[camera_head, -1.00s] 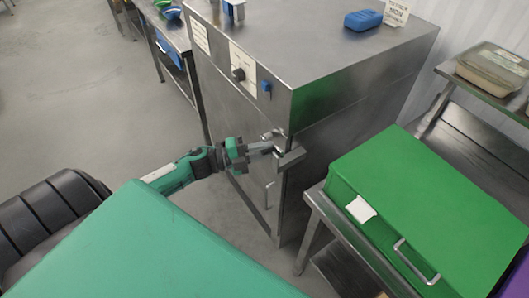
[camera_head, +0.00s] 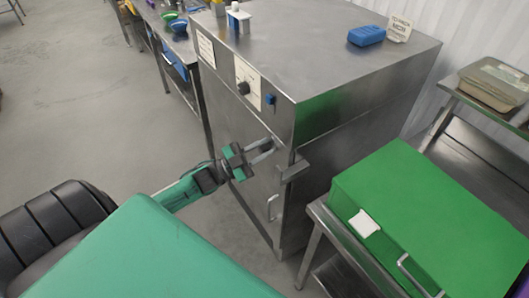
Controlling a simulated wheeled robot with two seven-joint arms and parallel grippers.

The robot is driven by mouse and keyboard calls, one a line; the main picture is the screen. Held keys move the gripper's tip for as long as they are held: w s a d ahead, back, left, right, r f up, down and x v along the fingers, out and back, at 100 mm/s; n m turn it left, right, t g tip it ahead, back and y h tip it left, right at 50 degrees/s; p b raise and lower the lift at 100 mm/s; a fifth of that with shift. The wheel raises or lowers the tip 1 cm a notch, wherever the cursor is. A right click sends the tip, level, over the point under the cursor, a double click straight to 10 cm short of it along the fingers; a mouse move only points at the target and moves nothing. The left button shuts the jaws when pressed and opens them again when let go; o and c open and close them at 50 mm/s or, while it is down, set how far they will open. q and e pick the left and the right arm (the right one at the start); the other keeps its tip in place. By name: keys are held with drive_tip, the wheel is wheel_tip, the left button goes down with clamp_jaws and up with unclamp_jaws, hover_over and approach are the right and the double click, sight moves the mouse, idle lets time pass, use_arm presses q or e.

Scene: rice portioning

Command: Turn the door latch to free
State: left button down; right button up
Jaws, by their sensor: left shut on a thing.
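The steel cabinet's door (camera_head: 232,125) faces left, with a steel latch bracket (camera_head: 294,170) at its right edge. My left gripper (camera_head: 266,149) comes in from the left in the head view, at the door front just left of the bracket. Its fingers are shut on the door latch, which is small and mostly hidden between them, so its exact angle is hard to tell. The door looks closed. My right gripper is not in view.
A door handle (camera_head: 272,207) sits below the latch. A dial (camera_head: 243,88) and blue switch (camera_head: 269,100) are above it. A green box (camera_head: 430,215) on a steel stand is close on the right.

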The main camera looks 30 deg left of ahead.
use_arm(q)
drive_tip(key=shift+w+a+r+n+t+y+p, duration=0.15)
drive_tip(key=shift+a+n+t+y, duration=0.25)
drive_tip(key=shift+n, duration=0.7)
drive_tip(key=shift+w+a+r+n+t+y+p, duration=0.1)
drive_tip(key=shift+w+a+r+n+t+y, duration=0.2)
drive_tip(key=shift+n, duration=0.8)
drive_tip(key=shift+w+a+n+t+y+p, duration=0.1)
drive_tip(key=shift+a+n+t+y, duration=0.35)
drive_tip(key=shift+n, duration=0.65)
drive_tip(key=c, duration=1.3)
unclamp_jaws()
drive_tip(key=shift+f, duration=0.15)
drive_tip(key=shift+o, duration=0.2)
drive_tip(key=shift+s, duration=0.1)
drive_tip(key=shift+y, duration=0.25)
drive_tip(key=b+v, duration=0.5)
drive_tip(key=v, duration=0.8)
drive_tip(key=shift+s+f, duration=0.25)
drive_tip(key=shift+s, duration=0.1)
